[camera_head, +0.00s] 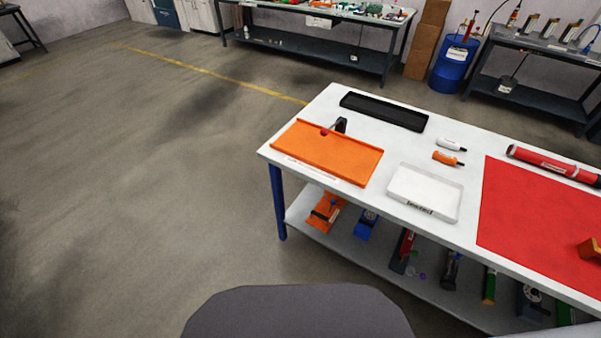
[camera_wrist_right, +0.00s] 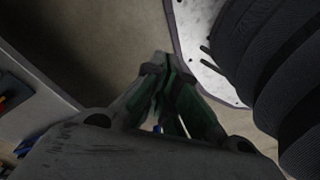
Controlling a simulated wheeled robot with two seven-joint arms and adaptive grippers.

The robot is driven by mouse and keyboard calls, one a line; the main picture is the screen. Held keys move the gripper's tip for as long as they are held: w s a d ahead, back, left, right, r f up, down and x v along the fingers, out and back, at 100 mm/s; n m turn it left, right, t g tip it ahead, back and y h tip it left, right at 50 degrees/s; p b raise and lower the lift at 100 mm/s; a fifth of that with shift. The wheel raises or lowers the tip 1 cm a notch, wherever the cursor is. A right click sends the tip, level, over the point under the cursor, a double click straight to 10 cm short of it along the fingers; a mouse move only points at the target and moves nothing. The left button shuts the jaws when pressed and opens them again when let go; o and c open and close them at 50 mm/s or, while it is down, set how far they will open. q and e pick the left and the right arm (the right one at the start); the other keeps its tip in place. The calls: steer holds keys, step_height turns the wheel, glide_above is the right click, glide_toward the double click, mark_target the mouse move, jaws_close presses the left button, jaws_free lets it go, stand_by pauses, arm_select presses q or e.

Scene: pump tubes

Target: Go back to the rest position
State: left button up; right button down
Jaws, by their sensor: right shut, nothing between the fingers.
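My right gripper (camera_wrist_right: 156,62) shows in the right wrist view. Its two green-lined fingers meet at the tips, with nothing between them. Bare floor (camera_wrist_right: 120,30) lies beyond the fingertips, and the gripper touches nothing that I can see. Neither gripper shows in the head view, and my left gripper is in no view.
A white-topped table (camera_head: 270,150) stands at the right, bearing an orange tray (camera_head: 350,160), a white tray (camera_head: 425,190), a black tray (camera_head: 385,112) and a red mat (camera_head: 530,225). Its lower shelf (camera_head: 375,255) holds several tools. The floor (camera_head: 130,180) at the left is clear.

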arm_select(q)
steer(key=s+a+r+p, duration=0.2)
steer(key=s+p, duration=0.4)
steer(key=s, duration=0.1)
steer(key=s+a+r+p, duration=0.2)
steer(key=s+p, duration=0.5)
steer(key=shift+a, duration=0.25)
arm_select(e)
steer(key=s+d+r, duration=0.2)
steer(key=s, duration=0.5)
steer(key=s+d+r, duration=0.2)
steer(key=s, duration=0.5)
steer(key=shift+d, duration=0.25)
steer(key=shift+w, duration=0.1)
